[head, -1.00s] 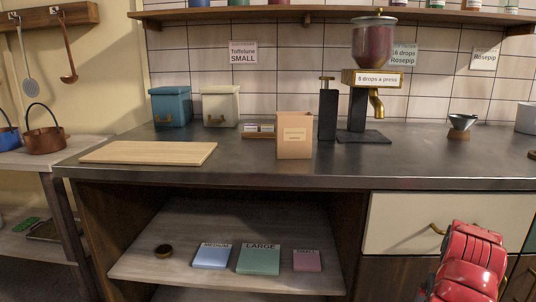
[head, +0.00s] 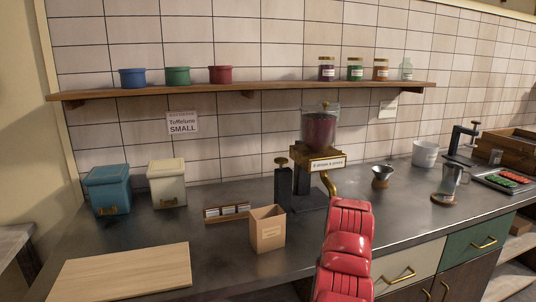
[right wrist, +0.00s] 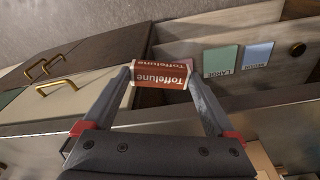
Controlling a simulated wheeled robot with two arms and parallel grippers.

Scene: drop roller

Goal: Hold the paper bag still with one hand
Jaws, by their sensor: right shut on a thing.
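The right fingertips are hidden in the head view. My left gripper is in neither view.
A dispenser (head: 320,132) with a brass spout stands behind the bag, near a black press (head: 281,185). A card holder (head: 226,213) is behind the bag to the left. A wooden board (head: 125,272) lies at front left. A small funnel (head: 381,176) stands right.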

